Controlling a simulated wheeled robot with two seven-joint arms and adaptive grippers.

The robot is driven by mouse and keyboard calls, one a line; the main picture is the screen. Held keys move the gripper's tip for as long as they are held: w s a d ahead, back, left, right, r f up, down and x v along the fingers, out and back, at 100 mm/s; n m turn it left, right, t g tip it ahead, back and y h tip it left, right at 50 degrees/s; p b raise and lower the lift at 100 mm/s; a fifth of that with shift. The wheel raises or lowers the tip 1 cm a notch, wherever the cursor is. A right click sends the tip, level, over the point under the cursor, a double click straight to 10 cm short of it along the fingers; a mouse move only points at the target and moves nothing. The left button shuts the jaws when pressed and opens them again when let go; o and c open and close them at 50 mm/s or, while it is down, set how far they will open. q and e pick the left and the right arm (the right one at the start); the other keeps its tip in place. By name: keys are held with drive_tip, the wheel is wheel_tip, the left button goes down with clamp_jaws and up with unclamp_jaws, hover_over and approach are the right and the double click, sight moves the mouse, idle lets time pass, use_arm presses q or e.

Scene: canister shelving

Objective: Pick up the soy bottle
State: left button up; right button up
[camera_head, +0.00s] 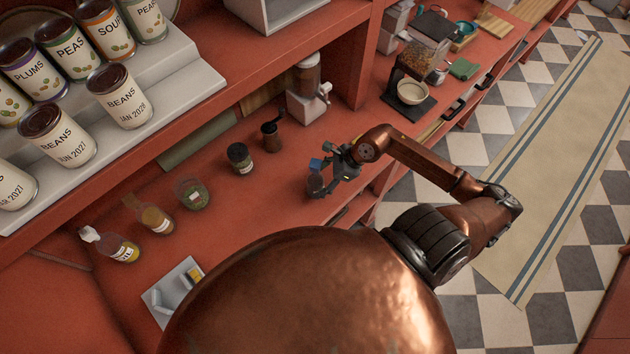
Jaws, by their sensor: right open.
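A small dark bottle (316,186) stands on the red counter, close to its front edge; it looks like the soy bottle, but I cannot read a label. My right gripper (320,166) is open at the top of this bottle, with its fingers close to it. The gripper partly covers the bottle, so I cannot tell whether the fingers touch it. My right arm reaches in from the right side. My left gripper is not in view.
On the red counter (262,205) stand a dark grinder (271,137), a dark jar (240,158), a green jar (192,194), an amber bottle (156,219) and an oil bottle (119,246). A dispenser (308,92) stands behind. Labelled cans (120,97) fill the upper shelf.

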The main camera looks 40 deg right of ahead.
drive_tip(key=shift+x, duration=1.05)
drive_tip(key=c, duration=1.6)
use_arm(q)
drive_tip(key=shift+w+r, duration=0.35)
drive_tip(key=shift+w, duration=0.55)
use_arm(e)
drive_tip(key=shift+w+r, duration=0.1)
drive_tip(key=shift+c, duration=0.3)
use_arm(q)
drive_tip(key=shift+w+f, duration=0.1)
use_arm(e)
drive_tip(key=shift+r, duration=0.15)
